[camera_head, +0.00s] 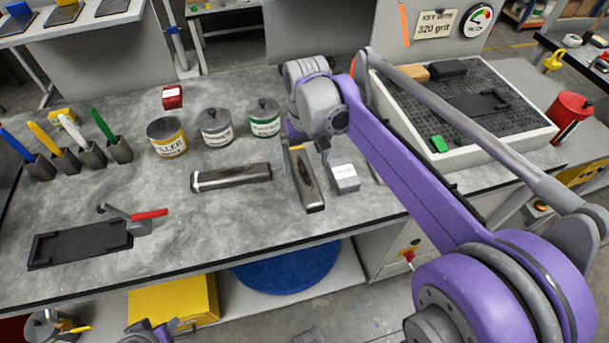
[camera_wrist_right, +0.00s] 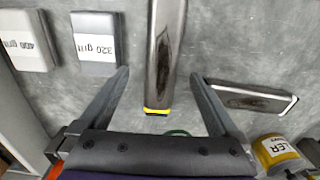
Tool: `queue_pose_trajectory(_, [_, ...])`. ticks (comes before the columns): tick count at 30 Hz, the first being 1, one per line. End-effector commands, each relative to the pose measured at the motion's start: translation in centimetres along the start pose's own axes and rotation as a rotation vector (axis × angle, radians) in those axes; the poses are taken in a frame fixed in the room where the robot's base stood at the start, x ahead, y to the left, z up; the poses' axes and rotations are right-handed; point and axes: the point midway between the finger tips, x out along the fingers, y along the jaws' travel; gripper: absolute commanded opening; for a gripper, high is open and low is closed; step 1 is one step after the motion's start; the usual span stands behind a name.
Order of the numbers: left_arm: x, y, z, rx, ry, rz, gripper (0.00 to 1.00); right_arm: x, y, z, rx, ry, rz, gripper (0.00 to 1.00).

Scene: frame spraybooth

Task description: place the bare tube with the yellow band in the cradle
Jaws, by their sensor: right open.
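The dark bare tube with the yellow band (camera_head: 306,182) lies on the grey bench, its banded end under my right gripper (camera_head: 304,148). In the right wrist view the tube (camera_wrist_right: 165,50) runs between the spread fingers of that gripper (camera_wrist_right: 160,74), with a gap on both sides. Its yellow end lies toward the palm. A black cradle-like fixture (camera_head: 75,246) with a red-handled clamp (camera_head: 148,214) sits empty at the bench's front left. A flat black holder (camera_head: 478,105) lies in the gridded tray. Part of my left gripper (camera_head: 152,332) shows at the bottom edge; its fingers are unclear.
A second tube with a white band (camera_head: 230,178) lies to the left. A grey 320 grit block (camera_head: 345,178) stands close to the right. Three cans, including the yellow filler can (camera_head: 167,138), stand behind. Upright coloured pens in holders (camera_head: 92,153) stand at left.

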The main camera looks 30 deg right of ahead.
Motion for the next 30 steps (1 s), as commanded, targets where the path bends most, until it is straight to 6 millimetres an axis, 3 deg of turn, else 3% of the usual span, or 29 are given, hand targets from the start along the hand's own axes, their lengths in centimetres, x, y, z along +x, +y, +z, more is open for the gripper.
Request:
queue_pose_trajectory(8, [0.3,0.0,0.2,0.0,-0.001,0.0,0.5,3.9,-0.3,-0.6,-0.001,0.0,0.0,0.97])
queue_pose_trajectory(17, [0.3,0.0,0.2,0.0,-0.001,0.0,0.5,4.4,-0.3,-0.6,-0.001,0.001,0.0,0.97])
queue_pose_trajectory(30, [0.3,0.0,0.2,0.0,-0.001,0.0,0.5,4.3,-0.3,-0.6,-0.001,0.0,0.0,0.18])
